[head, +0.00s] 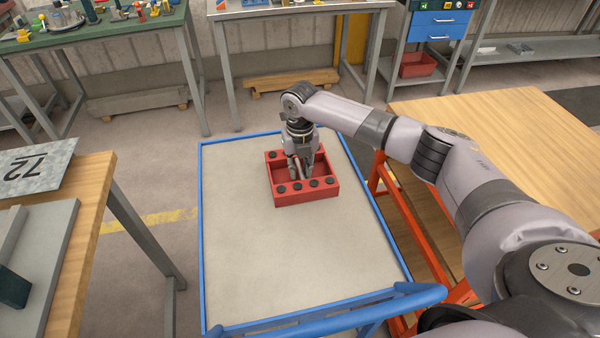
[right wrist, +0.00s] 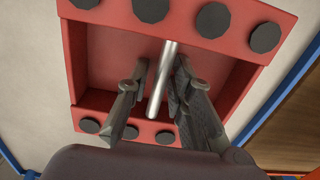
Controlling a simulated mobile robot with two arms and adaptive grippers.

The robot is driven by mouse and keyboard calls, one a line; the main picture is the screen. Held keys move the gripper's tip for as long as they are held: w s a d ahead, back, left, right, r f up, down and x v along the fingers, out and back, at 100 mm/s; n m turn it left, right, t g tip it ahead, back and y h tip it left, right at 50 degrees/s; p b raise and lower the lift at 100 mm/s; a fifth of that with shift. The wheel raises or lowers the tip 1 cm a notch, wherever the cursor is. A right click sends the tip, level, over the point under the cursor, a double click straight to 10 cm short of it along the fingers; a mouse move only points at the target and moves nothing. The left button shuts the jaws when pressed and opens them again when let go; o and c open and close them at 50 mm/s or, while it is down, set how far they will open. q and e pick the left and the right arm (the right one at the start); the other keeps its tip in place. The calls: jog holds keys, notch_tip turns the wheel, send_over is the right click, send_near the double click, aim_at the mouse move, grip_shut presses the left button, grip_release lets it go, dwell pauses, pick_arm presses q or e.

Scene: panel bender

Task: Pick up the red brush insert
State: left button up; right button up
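The red brush insert (head: 306,198) is a shallow red tray with black round pieces along two opposite edges. It sits on the light top of the blue-framed cart. It fills much of the right wrist view (right wrist: 235,46). A silver bar (right wrist: 161,82) crosses over its hollow middle. My right gripper (head: 301,172) is down at the insert. In the right wrist view its fingers (right wrist: 161,68) stand on both sides of the bar, with a visible gap on the left side, so it is open. My left gripper is not in view.
The blue-framed cart (head: 250,270) has bare space around the insert. An orange frame with a wooden top (head: 500,115) stands close at the right. A wooden table (head: 95,200) with grey plates is at the left. Workbenches line the back wall.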

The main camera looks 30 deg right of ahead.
grip_shut()
jog(key=shift+r, duration=0.1)
dwell(0.5)
